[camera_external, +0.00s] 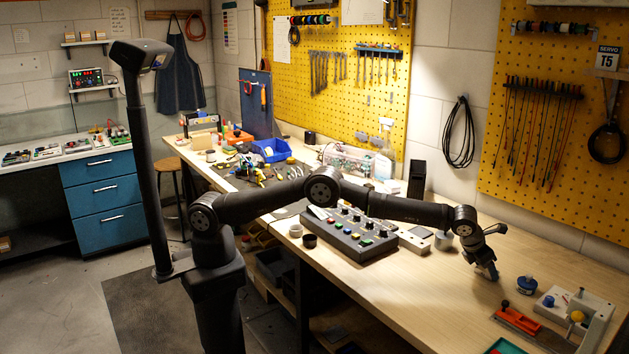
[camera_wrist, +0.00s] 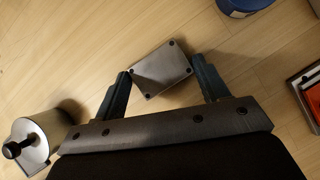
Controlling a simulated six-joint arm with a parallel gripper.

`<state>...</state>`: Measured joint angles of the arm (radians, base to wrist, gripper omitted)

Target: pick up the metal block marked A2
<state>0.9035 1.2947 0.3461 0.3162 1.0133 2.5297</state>
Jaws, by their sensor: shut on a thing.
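A small grey metal block (camera_wrist: 161,69) with dark screws at its corners is between the two fingers of my gripper (camera_wrist: 161,66) in the wrist view. The fingers bear on its left and right sides, and the block is turned somewhat askew to them. I see no A2 marking on its visible face. In the external view my gripper (camera_external: 489,268) points down at the right part of the bench, and the block cannot be made out there. I cannot tell whether the block touches the wood or is clear of it.
A metal cylinder with a black knob (camera_wrist: 40,133) stands left of my gripper. A blue round container (camera_external: 527,284) and a tray with an orange part (camera_external: 518,320) are to the right. A button panel (camera_external: 348,235) stands to the left. Bare wood lies in front.

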